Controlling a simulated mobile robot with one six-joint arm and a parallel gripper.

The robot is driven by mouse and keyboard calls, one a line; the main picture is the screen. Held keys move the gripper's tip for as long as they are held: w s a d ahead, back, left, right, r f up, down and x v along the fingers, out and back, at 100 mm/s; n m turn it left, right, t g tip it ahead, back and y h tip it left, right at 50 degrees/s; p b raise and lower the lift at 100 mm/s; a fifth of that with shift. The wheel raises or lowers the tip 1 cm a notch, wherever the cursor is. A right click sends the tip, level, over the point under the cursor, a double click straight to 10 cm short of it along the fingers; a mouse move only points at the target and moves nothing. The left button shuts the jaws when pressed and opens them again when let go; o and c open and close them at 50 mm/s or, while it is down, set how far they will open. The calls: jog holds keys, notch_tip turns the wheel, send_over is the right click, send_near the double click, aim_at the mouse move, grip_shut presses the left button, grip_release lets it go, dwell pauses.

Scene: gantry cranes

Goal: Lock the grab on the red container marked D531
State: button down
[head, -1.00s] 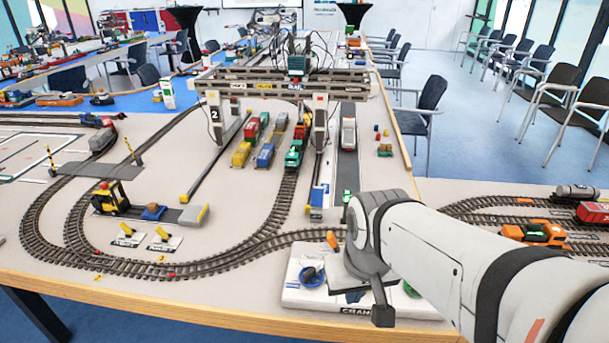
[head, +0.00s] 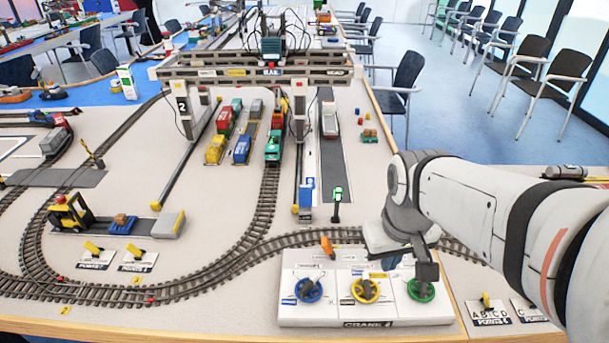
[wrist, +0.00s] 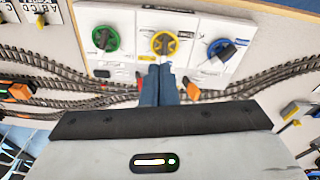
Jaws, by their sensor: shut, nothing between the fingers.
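My gripper (wrist: 159,84) shows in the wrist view, its blue fingers together and empty, pointing toward the yellow knob of the crane control box; a touch is not clear. In the head view my arm hides most of it. The white control box (head: 365,313) carries a blue knob (head: 308,290), a yellow knob (head: 364,291), a green knob (head: 421,290) and an orange lever (head: 327,247) at its back left. The gantry crane (head: 200,73) stands farther back. Red containers (head: 224,120) sit on wagons under it; their markings are unreadable. The grab is not clearly visible.
Curved tracks (head: 205,279) pass left of and behind the box. Two small yellow switch levers (head: 92,248) stand at the left, and more (head: 486,302) at the right. A small green signal post (head: 337,204) stands behind the box. The table's front edge is close.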

jog(key=w+a+n+g+h+p, duration=0.1)
jog(key=w+a+n+g+h, duration=0.1)
jog(key=w+a+n, duration=0.45)
jog(key=n+h+p, duration=0.2)
jog(key=n+h, duration=0.1)
jog(key=n, duration=0.3)
send_near(329, 250)
jog(key=a+v, duration=0.1)
jog(key=v, duration=0.3)
jog(key=w+a+f+n+h, duration=0.1)
jog(key=a+f+n+h, duration=0.1)
jog(key=a, duration=0.5)
notch_tip(329, 250, down, 3)
jog(key=shift+w+r+n, duration=0.15)
jog(key=shift+w+n, duration=0.15)
jog(key=shift+n, duration=0.45)
jog(key=shift+a, duration=0.1)
jog(key=p+x, duration=0.1)
jog(key=x, duration=0.8)
jog(key=shift+d, duration=0.3)
jog(key=d, duration=0.3)
jog(key=shift+s+d+r+p, duration=0.1)
jog(key=shift+r+p, duration=0.25)
jog(key=shift+r, duration=0.05)
jog(key=shift+d+r, duration=0.1)
jog(key=shift+d, duration=0.3)
